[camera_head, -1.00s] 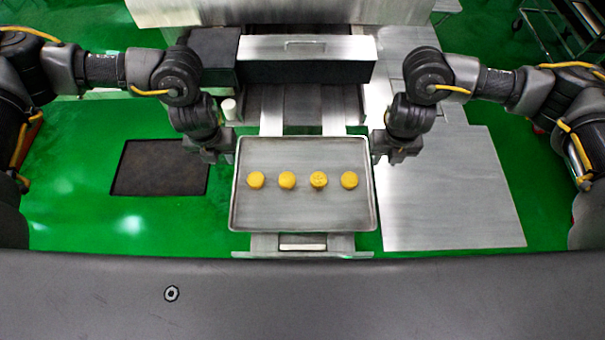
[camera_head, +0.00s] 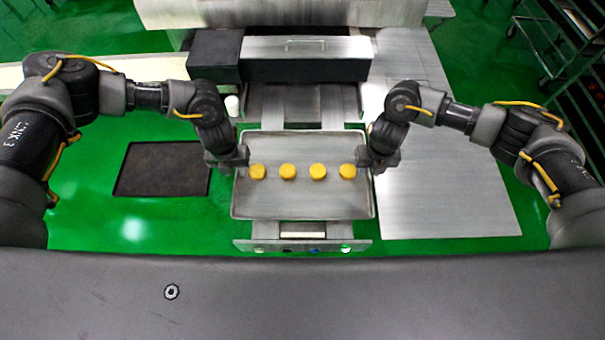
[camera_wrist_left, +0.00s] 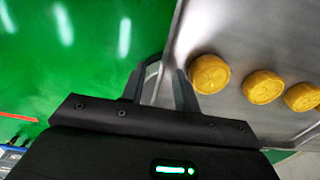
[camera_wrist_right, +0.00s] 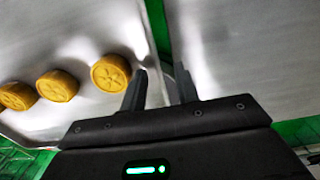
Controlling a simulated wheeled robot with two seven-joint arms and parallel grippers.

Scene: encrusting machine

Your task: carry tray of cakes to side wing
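The metal tray (camera_head: 302,206) lies level on the machine's outfeed in the head view, with several round yellow cakes (camera_head: 288,171) in a row on it. My left gripper (camera_head: 242,162) is at the tray's left rim. In the left wrist view its fingers (camera_wrist_left: 166,85) stand apart, one on each side of the rim. My right gripper (camera_head: 366,162) is at the right rim. In the right wrist view its fingers (camera_wrist_right: 158,85) also straddle the rim with a visible gap. The fingertips' contact with the rim is hidden.
The encrusting machine's dark box with a metal lid (camera_head: 306,50) stands behind the tray. A flat metal side wing (camera_head: 447,205) extends on the right, its surface clear. A dark mat (camera_head: 163,169) lies on the green floor at left. A rack (camera_head: 560,50) stands at back right.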

